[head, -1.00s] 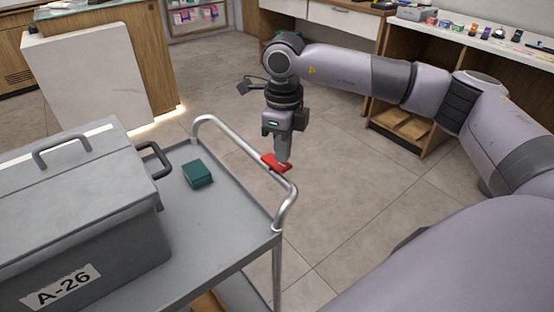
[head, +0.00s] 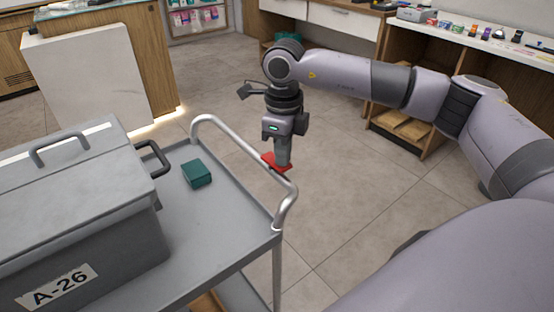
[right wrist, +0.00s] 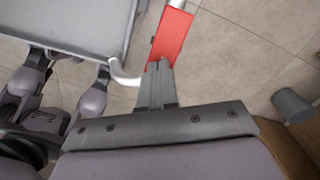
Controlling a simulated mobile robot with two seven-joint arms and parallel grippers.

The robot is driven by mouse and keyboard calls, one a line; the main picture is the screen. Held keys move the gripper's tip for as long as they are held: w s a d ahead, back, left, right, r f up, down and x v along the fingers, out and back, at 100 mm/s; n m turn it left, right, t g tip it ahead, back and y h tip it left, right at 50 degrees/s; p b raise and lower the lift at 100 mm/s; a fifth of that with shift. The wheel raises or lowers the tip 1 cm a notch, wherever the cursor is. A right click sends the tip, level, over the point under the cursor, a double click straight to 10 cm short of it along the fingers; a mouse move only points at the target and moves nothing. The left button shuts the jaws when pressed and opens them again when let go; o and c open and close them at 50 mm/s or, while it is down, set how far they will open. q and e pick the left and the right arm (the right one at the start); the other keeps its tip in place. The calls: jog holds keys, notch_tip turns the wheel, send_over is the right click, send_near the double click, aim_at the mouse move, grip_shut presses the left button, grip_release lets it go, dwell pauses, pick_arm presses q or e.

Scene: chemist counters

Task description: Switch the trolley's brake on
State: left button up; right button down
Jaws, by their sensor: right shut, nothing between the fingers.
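The trolley (head: 228,235) has a grey top and a raised silver push handle (head: 238,140). A red brake lever (head: 270,160) sits at the handle's bar, near its right end. In the right wrist view the red lever (right wrist: 173,36) lies just beyond my fingertips. My right gripper (head: 282,164) points down at the lever with its fingers shut and empty. Its fingers (right wrist: 157,66) overlap the lever's near end in the wrist view; I cannot tell whether they touch it. They hide part of the lever in the head view. My left gripper is not in view.
A large grey box (head: 85,225) marked A-26 and a small green box (head: 196,173) stand on the trolley. Counters (head: 335,18) stand at the back and a shelf unit (head: 410,130) at the right. The tiled floor (head: 350,200) beside the handle is clear.

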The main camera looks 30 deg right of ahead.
jog(key=shift+f+b, duration=0.3)
jog(key=shift+f, duration=0.2)
jog(key=shift+r, duration=0.15)
jog(key=shift+r+p, duration=0.55)
jog(key=shift+p, duration=0.05)
jog(key=shift+r+p, duration=2)
jog(key=shift+r, duration=0.9)
jog(key=shift+f, duration=0.1)
